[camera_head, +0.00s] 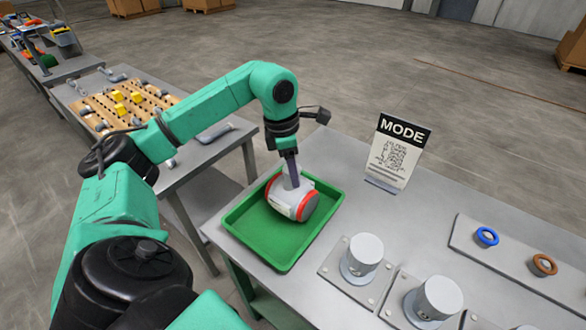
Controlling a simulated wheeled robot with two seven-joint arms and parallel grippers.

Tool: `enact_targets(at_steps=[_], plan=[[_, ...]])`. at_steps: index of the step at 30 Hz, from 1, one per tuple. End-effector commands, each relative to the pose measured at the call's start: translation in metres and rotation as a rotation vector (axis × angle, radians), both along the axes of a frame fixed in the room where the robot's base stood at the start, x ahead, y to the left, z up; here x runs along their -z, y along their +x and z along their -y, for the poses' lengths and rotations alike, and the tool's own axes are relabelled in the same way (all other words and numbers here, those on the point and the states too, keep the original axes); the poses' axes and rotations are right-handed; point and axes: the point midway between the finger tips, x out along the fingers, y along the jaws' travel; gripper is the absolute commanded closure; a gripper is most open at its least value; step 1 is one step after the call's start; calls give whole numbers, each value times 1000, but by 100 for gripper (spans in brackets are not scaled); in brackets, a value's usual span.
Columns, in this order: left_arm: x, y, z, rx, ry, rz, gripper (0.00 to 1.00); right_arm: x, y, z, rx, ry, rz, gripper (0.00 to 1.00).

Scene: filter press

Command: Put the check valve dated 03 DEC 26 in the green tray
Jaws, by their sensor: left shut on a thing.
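The green tray (259,240) lies on the grey table near its left end. A white valve body with red-orange end rings (293,203) is in or just over the tray, toward its right side. My left gripper (291,181) comes down from above and is shut on this valve. Whether the valve touches the tray floor, I cannot tell. A date on it is not readable here. My right gripper is not in view.
A MODE sign (394,155) stands behind the tray. Metal cylinders on plates (364,255) stand to its right. A blue ring (487,236) and an orange ring (543,264) sit on a strip farther right. Another table with a wooden board (101,112) stands at left.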

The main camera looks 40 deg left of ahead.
Motion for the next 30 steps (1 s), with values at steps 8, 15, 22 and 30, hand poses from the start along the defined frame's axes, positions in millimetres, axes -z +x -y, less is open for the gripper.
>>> enact_targets(at_steps=[8,15,22,30], plan=[[1,0,0,0,0,-1,17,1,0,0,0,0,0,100],[-6,0,-1,-1,0,1,17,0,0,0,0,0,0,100],[-56,-5,-6,-1,-1,7,17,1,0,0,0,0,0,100],[-118,-12,-13,-1,1,1,17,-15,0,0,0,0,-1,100]])
